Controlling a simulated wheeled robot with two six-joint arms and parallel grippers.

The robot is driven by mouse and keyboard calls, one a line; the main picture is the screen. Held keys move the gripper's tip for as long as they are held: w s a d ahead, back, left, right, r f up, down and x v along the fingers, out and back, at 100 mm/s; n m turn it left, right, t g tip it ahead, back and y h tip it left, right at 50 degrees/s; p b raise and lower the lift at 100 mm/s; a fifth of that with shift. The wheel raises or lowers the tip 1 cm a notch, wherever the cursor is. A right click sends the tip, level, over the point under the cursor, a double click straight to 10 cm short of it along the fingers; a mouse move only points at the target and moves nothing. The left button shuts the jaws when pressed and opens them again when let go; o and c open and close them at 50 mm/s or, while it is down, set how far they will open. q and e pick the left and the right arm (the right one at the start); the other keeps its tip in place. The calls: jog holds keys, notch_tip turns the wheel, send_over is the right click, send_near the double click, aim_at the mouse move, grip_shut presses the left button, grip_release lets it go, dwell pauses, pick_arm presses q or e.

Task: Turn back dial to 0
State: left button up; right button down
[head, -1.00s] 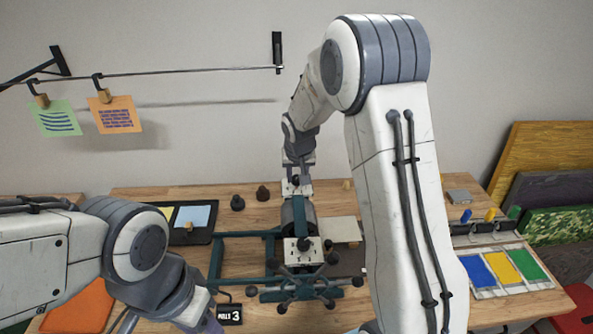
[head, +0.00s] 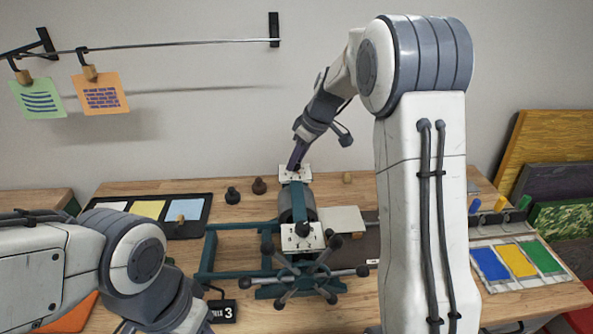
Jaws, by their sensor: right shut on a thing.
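A teal press (head: 225,262) stands on the wooden table with a dark roller. The back dial (head: 284,174) is a white plate with small dark marks at the press's far end. My right gripper (head: 296,163) comes down onto this dial at a tilt and is shut on its knob, which the fingers mostly hide. The dial's reading is too small to tell. The front dial (head: 290,240) is a similar white plate with a dark knob, at the near end.
A spoked handwheel (head: 315,271) sits at the press's near side. A black block marked 3 (head: 223,311) lies front left. A tray with colour pads (head: 490,264) is at right, a dark card tray (head: 191,228) at left.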

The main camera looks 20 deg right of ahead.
jog(key=shift+w+f+n+g+y+b, duration=0.1)
jog(key=shift+n+g+y+b, duration=0.25)
jog(key=shift+n, duration=0.65)
jog(key=shift+d+n+g, duration=0.1)
jog(key=shift+n+g, duration=0.15)
jog(key=shift+n, duration=0.65)
jog(key=n, duration=0.1)
jog(key=n+g+y, duration=0.1)
jog(key=n, duration=0.1)
jog(key=shift+w+r+n, duration=0.15)
jog(key=shift+r+n, duration=0.05)
jog(key=shift+n, duration=0.1)
jog(key=n+g+p, duration=0.2)
jog(key=n, duration=0.2)
jog(key=shift+w+n+p, duration=0.1)
jog(key=shift+n+p, duration=0.2)
jog(key=shift+p, duration=0.05)
jog(key=shift+w+n+g+h+p, duration=0.15)
jog(key=shift+n+g+p, duration=0.3)
jog(key=shift+n+p, duration=0.55)
jog(key=shift+s+n+g+h+p, duration=0.1)
jog(key=shift+n+g+p, duration=0.4)
jog(key=shift+n, duration=0.8)
jog(key=shift+f, duration=0.1)
jog(key=c, duration=0.5)
grip_release()
